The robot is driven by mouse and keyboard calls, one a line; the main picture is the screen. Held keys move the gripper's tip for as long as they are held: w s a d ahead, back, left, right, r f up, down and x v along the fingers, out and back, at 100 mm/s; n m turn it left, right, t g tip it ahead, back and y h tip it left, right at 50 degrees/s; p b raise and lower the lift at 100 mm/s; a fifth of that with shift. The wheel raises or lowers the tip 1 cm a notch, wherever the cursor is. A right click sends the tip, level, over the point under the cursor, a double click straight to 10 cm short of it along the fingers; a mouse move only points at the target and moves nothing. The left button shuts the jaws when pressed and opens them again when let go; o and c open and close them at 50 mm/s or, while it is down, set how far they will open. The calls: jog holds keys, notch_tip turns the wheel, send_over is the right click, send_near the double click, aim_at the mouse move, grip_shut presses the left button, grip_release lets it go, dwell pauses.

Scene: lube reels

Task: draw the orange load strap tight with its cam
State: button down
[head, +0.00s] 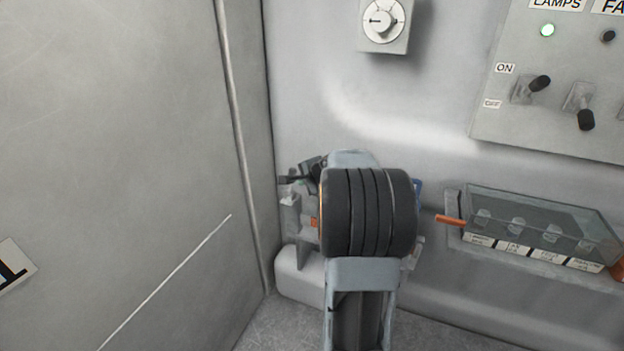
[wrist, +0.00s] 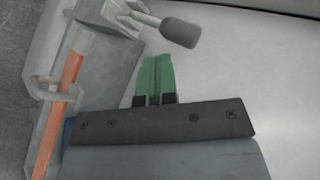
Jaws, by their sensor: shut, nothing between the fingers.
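The orange load strap (wrist: 62,110) runs along the left of the wrist view, through a metal loop (wrist: 55,92), up to a grey plate. The cam (wrist: 118,14) is at the top, a metal part whose lever ends in a dark grip (wrist: 180,32) pointing right. My gripper (wrist: 156,62) shows its green fingers together and empty, below the lever and right of the strap, apart from both in the picture. In the head view a small piece of orange strap (head: 315,222) shows beside my arm, which hides most of the rest.
A grey panel (head: 120,150) stands close at left.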

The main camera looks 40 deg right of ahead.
jog(key=shift+w+d+f, duration=0.1)
jog(key=shift+w+f, duration=0.05)
jog(key=shift+w, duration=0.8)
jog(key=shift+w+d+f, duration=0.1)
jog(key=shift+w+f, duration=0.05)
jog(key=shift+w, duration=0.75)
jog(key=shift+p, duration=0.3)
